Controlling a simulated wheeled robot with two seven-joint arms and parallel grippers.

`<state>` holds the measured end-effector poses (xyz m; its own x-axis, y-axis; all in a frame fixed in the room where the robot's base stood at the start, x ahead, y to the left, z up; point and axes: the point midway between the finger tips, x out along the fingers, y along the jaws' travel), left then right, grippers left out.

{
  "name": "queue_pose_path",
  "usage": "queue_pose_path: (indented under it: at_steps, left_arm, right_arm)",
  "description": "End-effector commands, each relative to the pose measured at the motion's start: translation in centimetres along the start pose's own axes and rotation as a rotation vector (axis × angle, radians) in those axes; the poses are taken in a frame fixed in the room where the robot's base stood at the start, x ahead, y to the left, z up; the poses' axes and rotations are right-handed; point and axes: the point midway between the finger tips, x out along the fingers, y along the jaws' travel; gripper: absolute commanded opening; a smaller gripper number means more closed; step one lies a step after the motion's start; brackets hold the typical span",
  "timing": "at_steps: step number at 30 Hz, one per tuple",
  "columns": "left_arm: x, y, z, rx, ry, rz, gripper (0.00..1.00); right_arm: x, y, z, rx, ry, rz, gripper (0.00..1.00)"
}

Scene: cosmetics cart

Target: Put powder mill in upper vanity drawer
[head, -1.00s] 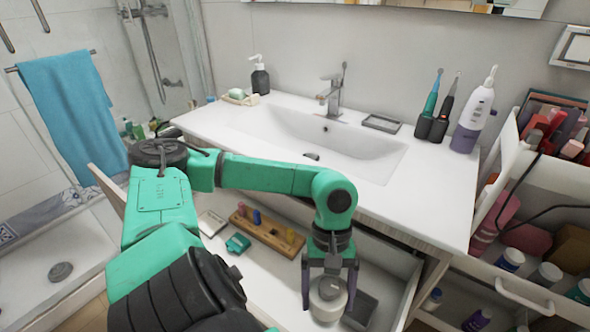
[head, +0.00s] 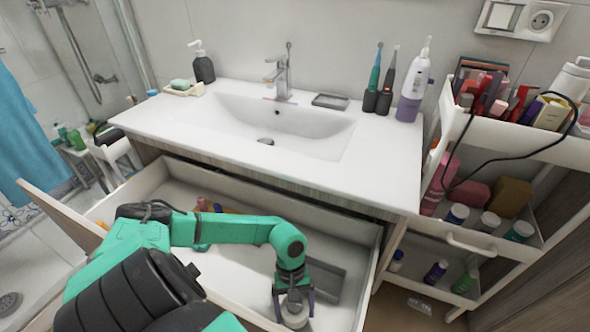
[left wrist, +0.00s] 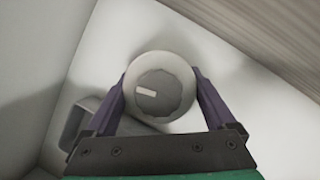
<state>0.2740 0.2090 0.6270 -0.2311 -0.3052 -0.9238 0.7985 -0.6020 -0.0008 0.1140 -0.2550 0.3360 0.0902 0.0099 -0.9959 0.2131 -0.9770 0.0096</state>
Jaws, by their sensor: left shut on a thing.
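The powder mill (head: 295,313) is a pale round body with a grey knob on top. My left gripper (head: 293,297) is shut on it, with one finger on each side. The left wrist view shows the mill (left wrist: 160,92) from above, between the purple-grey fingers. The upper vanity drawer (head: 368,275) is pulled open under the sink. The mill is over the drawer's inside, near its front right; whether it touches the drawer floor I cannot tell. My right gripper is not in view.
A grey tray (head: 327,279) lies in the drawer just behind the mill. Small coloured items (head: 208,205) at the drawer's back left are partly hidden by my arm. The white countertop (head: 385,180) overhangs the drawer's back. A white cart (head: 560,140) with bottles stands right.

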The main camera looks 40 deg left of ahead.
Motion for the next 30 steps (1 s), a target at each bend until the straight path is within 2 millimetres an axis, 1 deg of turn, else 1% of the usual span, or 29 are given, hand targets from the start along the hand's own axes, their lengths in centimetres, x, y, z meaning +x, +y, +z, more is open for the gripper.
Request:
queue_pose_path:
  at_steps: [5, 6, 7, 14, 16, 17, 20, 27, 30]
  left_arm:
    - [0.2, 0.1, -0.1, 0.000, 0.000, 0.001, 0.00]
    - [0.2, 0.0, -0.1, 0.000, 0.000, 0.001, 0.93]
    - [0.2, 0.0, -0.1, 0.000, 0.000, 0.001, 1.00]
    - [0.0, 0.0, 0.0, 0.000, 0.000, 0.001, 1.00]
    - [-0.4, 0.0, 0.1, -0.001, 0.000, 0.001, 1.00]
    - [-0.6, 0.0, 0.0, 0.000, 0.001, 0.001, 1.00]
    - [-2.5, 0.1, -0.1, 0.001, 0.005, 0.003, 1.00]
    - [-9.0, 0.0, -0.1, -0.001, 0.005, 0.001, 1.00]
    - [-10.9, 0.0, -0.1, -0.001, 0.004, 0.001, 1.00]
  right_arm:
    - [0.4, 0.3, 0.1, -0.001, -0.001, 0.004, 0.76]
    - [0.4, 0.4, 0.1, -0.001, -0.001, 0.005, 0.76]
    - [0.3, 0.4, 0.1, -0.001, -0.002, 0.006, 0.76]
    - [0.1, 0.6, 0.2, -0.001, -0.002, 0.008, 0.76]
    - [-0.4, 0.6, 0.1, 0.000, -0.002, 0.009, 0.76]
    - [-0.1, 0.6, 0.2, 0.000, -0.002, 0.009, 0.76]
    - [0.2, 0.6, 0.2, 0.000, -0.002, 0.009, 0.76]
    - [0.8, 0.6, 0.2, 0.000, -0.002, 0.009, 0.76]
    - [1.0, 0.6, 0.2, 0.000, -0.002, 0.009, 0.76]
